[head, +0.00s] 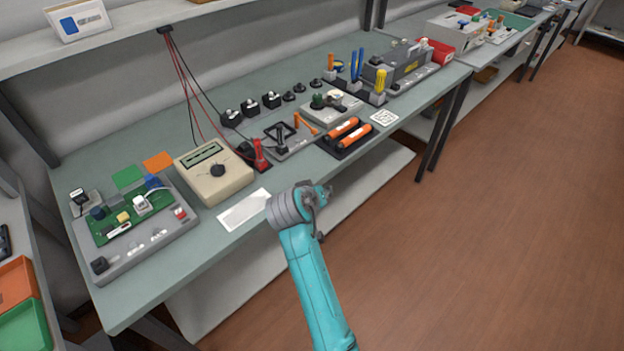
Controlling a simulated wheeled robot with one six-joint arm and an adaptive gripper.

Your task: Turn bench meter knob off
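The bench meter (213,172) is a beige box with a dark display on its sloped top, standing on the grey-green bench.
A white label (244,210) lies before the meter. A grey tray with a green circuit board (120,225) stands left. Red and black probes (260,155) and their hanging leads are close on the meter's right. Orange cylinders (355,136) lie farther right. Floor in front is clear.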

